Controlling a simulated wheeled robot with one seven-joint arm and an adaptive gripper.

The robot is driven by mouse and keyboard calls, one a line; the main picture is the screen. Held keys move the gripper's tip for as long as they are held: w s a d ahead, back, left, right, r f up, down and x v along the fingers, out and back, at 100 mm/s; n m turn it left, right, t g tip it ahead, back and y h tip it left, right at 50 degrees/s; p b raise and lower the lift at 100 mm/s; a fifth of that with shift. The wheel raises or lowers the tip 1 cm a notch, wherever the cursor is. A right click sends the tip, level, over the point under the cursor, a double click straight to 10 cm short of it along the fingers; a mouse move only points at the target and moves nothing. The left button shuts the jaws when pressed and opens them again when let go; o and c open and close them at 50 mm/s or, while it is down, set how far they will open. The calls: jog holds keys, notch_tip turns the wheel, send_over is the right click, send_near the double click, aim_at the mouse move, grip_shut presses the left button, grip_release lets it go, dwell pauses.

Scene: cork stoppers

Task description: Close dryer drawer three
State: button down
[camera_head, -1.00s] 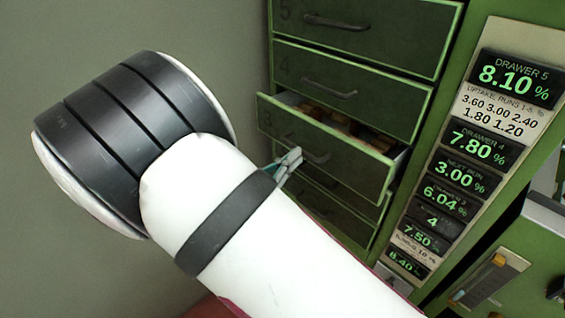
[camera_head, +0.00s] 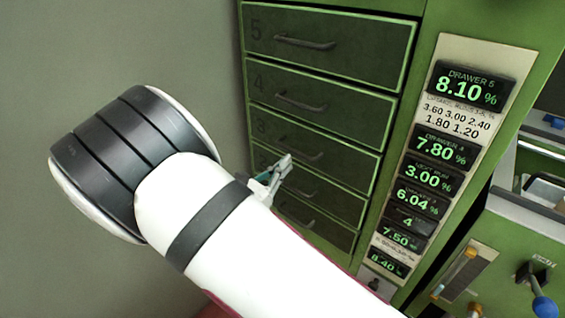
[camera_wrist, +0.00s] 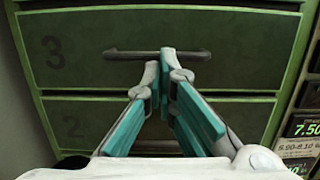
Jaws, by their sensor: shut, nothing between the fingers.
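Drawer three (camera_head: 345,160) is a green drawer front with a dark bar handle, marked 3. It sits flush with the drawers above and below it. In the wrist view the drawer three front (camera_wrist: 245,30) fills the upper part, with its handle (camera_wrist: 130,54) across the middle. My gripper (camera_head: 287,162) is shut and empty, just in front of the drawer. In the wrist view the fingertips of my gripper (camera_wrist: 160,60) lie over the handle's middle. I cannot tell whether they touch it. My arm hides part of the lower drawers in the head view.
Drawer five (camera_head: 350,50) and drawer four (camera_head: 350,105) are shut above. Drawer two (camera_wrist: 75,125) is shut below. A panel of green readouts (camera_head: 430,175) stands right of the drawers. A green unit with a blue-tipped lever (camera_head: 543,300) is at the lower right. A grey wall is at left.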

jog(key=p+v, duration=0.1)
jog(key=v, duration=1.1)
jog(key=s+d+r+m+g, duration=0.2)
jog(key=d+r+m+g, duration=0.25)
jog(key=d, duration=0.35)
jog(key=s+d+r+m+g, duration=0.2)
jog(key=d+r+m+g, duration=0.3)
jog(key=d, duration=0.3)
jog(key=s+d+r+m+g, duration=0.35)
jog(key=d+m+g, duration=0.2)
jog(key=d, duration=0.35)
jog(key=s+d+r+m+g+y, duration=0.35)
jog(key=s+d+m+y, duration=0.25)
jog(key=s, duration=0.5)
jog(key=s+a+m+t+y, duration=0.2)
jog(key=s+m+t+y, duration=0.2)
jog(key=s+m+y, duration=0.5)
notch_tip(320, 180, up, 20)
jog(key=s+n+t+h+p, duration=0.1)
jog(key=s+t+h+p, duration=0.1)
jog(key=p, duration=1.6)
jog(key=shift+a+r+n+t+h+p, duration=0.15)
jog(key=shift+a+n+t+h+p, duration=0.15)
jog(key=shift+a+t+p, duration=0.1)
jog(key=shift+s, duration=0.15)
